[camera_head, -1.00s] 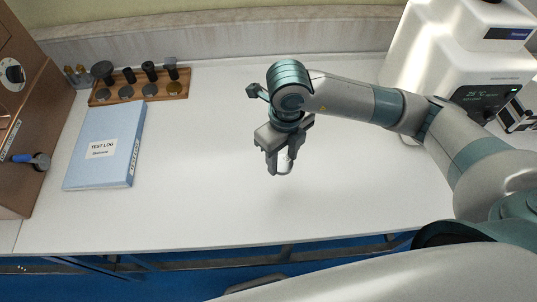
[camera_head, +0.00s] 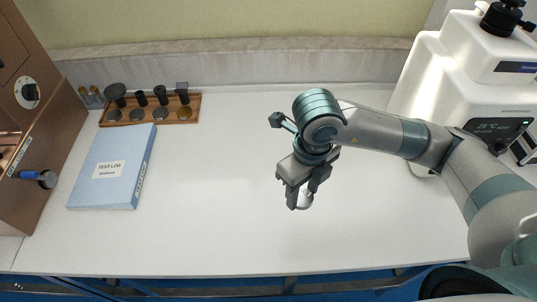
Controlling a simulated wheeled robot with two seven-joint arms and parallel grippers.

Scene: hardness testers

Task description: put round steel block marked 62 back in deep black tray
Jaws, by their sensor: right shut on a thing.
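My right gripper (camera_head: 300,200) hangs above the middle of the white bench, pointing down. It is shut on a small, shiny round steel block (camera_head: 306,199), which shows partly between the fingers; its marking cannot be read. The block is held above the bench top. No deep black tray can be made out in this view. My left gripper is not in view.
A wooden rack (camera_head: 152,113) with dark tools and round discs stands at the back left. A blue test log binder (camera_head: 113,168) lies in front of it. A brown machine (camera_head: 35,120) stands far left, a white tester (camera_head: 455,85) at right. The bench (camera_head: 215,215) middle is clear.

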